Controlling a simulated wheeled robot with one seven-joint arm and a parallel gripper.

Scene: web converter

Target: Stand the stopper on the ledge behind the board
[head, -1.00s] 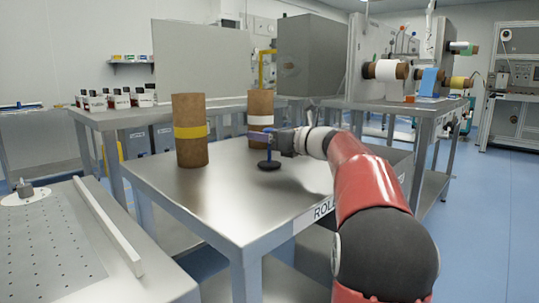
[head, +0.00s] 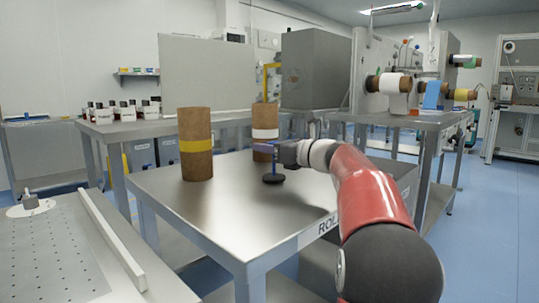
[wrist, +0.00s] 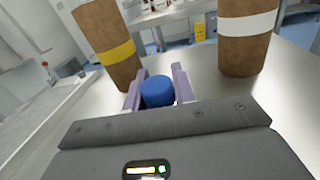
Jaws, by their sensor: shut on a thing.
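The stopper has a blue upright stem (head: 274,165) on a round black base (head: 273,179). My gripper (head: 270,151) is shut on it, with its pale purple fingers on either side. In the wrist view the stopper's round blue top (wrist: 157,92) sits between the fingers, its base hidden. The stopper is upright over the steel table (head: 245,215); I cannot tell whether its base touches the top. A large grey panel (head: 207,80), perhaps the board, stands at the back left. What lies behind it is hidden, and I cannot make out the ledge.
A brown roll with a yellow band (head: 195,165) stands left of my gripper. A white-banded brown roll (head: 265,118) stands just behind it. Several bottles (head: 125,110) stand on the back bench. A perforated plate (head: 50,245) lies front left. The table's front is clear.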

